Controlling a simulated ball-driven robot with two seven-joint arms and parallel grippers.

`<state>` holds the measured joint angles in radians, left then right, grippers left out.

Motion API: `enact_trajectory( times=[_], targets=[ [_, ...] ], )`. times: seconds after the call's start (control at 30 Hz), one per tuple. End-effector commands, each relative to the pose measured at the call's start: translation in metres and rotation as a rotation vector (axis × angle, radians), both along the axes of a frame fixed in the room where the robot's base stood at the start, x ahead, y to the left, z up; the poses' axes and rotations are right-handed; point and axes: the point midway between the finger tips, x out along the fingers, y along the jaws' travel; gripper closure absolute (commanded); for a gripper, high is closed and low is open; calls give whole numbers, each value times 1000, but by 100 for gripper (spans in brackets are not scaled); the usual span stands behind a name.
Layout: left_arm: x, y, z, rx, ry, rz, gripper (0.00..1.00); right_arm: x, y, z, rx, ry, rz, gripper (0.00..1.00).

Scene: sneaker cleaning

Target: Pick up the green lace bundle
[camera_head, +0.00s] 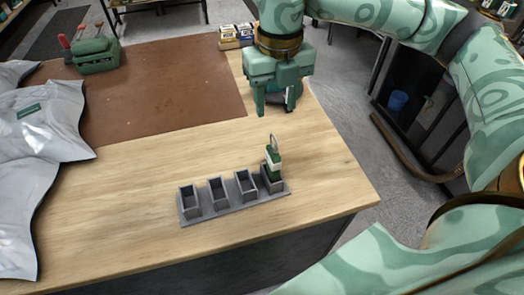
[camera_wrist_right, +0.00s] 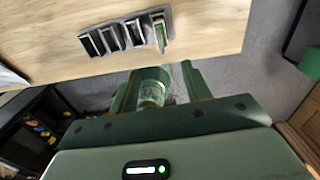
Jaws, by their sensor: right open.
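The green lace bundle (camera_head: 273,161) stands upright in the rightmost compartment of a grey rack (camera_head: 215,212). It has a pale band and a thin loop on top; its lower end is hidden in the compartment. In the right wrist view the bundle (camera_wrist_right: 160,35) shows at the right end of the rack (camera_wrist_right: 103,48). My right gripper (camera_head: 276,104) is open, pointing down near the table's right edge, behind and apart from the bundle in the head view. Its fingers also show in the right wrist view (camera_wrist_right: 160,90), with no lace between them. My left gripper is not in view.
The rack's other compartments look empty. The wooden table (camera_head: 130,235) is clear around it. A brown mat (camera_head: 165,95), silver bags (camera_head: 40,150), a green tool caddy (camera_head: 95,55) and small boxes (camera_head: 235,36) lie farther off. The table's front and right edges are close to the rack.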

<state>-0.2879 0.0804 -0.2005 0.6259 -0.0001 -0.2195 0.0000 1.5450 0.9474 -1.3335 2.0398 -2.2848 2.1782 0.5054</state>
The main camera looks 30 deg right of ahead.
Motion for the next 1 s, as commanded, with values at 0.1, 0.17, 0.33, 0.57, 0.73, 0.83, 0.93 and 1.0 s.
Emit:
enact_trajectory(
  times=[0.1, 0.17, 0.33, 0.57, 0.73, 0.83, 0.93, 1.0],
  targets=[
    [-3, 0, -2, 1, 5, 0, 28, 0, -1, -12, -4, 4, -5, 52],
    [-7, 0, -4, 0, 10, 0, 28, -1, -1, -24, -4, 7, -4, 52],
    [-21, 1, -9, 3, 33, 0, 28, -1, -1, -68, -3, 7, -3, 52],
    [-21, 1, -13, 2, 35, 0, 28, 0, -1, -106, -3, 3, -4, 52],
    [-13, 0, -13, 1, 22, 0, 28, 1, -2, -119, -2, 3, -4, 52],
    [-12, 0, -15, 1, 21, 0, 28, 3, -4, -137, -3, 5, -5, 52],
    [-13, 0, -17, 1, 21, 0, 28, 3, -4, -153, -2, 4, -3, 52],
    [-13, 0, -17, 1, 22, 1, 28, 4, -4, -160, -2, 3, -3, 52]
  ],
)
